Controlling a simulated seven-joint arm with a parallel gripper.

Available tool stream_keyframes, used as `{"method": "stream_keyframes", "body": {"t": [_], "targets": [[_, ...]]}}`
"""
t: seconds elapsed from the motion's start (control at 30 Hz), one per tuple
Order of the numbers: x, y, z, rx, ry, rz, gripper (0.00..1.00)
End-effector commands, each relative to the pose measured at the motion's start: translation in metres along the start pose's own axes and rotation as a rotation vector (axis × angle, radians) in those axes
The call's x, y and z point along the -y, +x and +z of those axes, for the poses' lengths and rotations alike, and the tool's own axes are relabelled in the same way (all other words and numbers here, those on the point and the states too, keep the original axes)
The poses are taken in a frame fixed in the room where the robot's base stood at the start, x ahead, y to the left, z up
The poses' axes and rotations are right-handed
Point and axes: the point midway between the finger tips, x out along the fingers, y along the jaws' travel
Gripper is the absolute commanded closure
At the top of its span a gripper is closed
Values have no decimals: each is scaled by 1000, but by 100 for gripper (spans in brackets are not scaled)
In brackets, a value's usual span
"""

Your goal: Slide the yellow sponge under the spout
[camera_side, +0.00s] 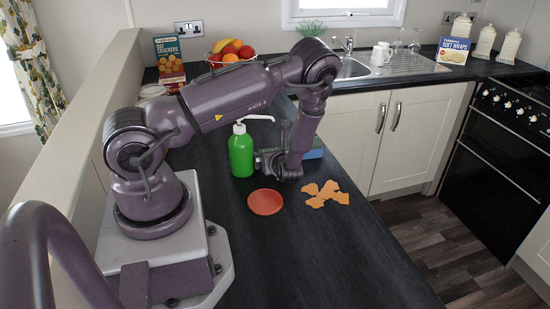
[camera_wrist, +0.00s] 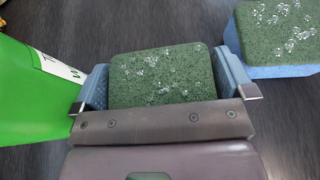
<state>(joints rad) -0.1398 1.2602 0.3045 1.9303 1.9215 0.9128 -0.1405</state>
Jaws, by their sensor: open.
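The green pump bottle (camera_side: 241,154) stands upright on the dark counter, its white spout (camera_side: 259,118) pointing right. In the wrist view the bottle (camera_wrist: 30,95) is close outside my left finger. My gripper (camera_side: 277,166) is low at the counter, right of the bottle. In the wrist view my gripper (camera_wrist: 165,82) is open around a sponge (camera_wrist: 160,77) with a green, bubble-flecked top. Its sides are hidden, so I cannot tell whether it is yellow. I cannot tell whether the fingers touch it. A second sponge (camera_wrist: 280,35), green on top and blue below, lies at the upper right.
A red disc (camera_side: 265,202) and several flat orange pieces (camera_side: 326,193) lie on the counter in front of my gripper. The blue sponge (camera_side: 316,149) shows behind my gripper. A fruit bowl (camera_side: 232,53) and a sink (camera_side: 352,69) are farther back.

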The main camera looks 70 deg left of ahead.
Motion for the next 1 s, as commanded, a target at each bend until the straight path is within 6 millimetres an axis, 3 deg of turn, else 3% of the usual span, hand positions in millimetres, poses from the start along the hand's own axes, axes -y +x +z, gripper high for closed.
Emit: {"method": "stream_keyframes", "body": {"t": [0.13, 0.3, 0.53, 1.0], "targets": [[0, 0, 0, 0, 0, 0, 0], [0, 0, 0, 0, 0, 0, 32], [0, -5, -2, 0, 1, -1, 33], [-3, -42, -17, -1, 0, -2, 33]]}}
